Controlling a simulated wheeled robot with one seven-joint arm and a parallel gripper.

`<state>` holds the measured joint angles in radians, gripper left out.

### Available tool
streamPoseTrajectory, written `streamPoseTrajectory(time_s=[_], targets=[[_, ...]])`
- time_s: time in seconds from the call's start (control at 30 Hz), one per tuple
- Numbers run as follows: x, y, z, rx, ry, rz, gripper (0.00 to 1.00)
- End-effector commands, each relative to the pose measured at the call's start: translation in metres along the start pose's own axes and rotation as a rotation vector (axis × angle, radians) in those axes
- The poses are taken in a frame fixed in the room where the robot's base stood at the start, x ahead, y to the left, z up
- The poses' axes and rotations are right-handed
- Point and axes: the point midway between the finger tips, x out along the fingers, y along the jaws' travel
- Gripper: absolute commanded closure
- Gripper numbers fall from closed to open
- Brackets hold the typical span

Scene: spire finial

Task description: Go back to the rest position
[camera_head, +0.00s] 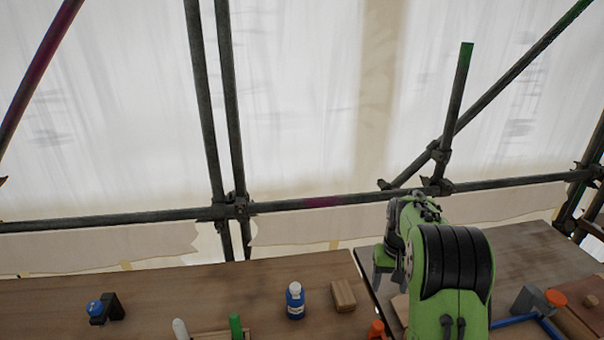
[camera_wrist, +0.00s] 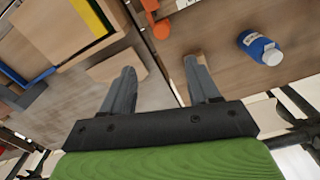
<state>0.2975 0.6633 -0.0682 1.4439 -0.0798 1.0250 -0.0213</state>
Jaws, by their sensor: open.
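My gripper (camera_wrist: 158,90) is open in the wrist view, its two grey fingers apart with nothing between them. It hangs above the wooden boards, near the gap between two table sections. In the head view my green arm stands at the lower right and hides most of the gripper. A blue bottle with a white cap (camera_head: 295,301) stands left of the arm; in the wrist view the bottle (camera_wrist: 260,48) is right of the fingers and apart from them.
A small wooden block (camera_head: 343,296) sits between bottle and arm. An orange item (camera_head: 376,330) is close to my arm. A blue-and-black item (camera_head: 105,309) lies far left, and a green cylinder (camera_head: 236,326) at the front. Scaffold tubes (camera_head: 320,202) run behind the table (camera_head: 180,285).

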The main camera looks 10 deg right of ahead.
Motion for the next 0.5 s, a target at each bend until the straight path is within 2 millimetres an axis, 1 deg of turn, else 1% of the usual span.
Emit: streamPoseTrajectory(time_s=[0.03,0.07,0.1,0.17,0.2,0.27,0.3,0.37,0.4,0.47,0.5], targets=[[-0.017,-0.007,0.006,-0.01,0.023,-0.002,0.4],[-0.029,-0.011,0.012,-0.017,0.038,-0.004,0.4],[-0.047,-0.019,0.023,-0.029,0.063,-0.006,0.4],[-0.076,-0.032,0.045,-0.05,0.105,-0.011,0.4],[-0.093,-0.04,0.062,-0.064,0.132,-0.015,0.4],[-0.116,-0.05,0.09,-0.087,0.173,-0.021,0.4],[-0.129,-0.057,0.11,-0.103,0.203,-0.025,0.4],[-0.145,-0.064,0.142,-0.128,0.248,-0.031,0.4],[-0.152,-0.069,0.164,-0.145,0.277,-0.036,0.4],[-0.16,-0.073,0.197,-0.17,0.321,-0.043,0.4],[-0.162,-0.074,0.219,-0.185,0.352,-0.047,0.4]])
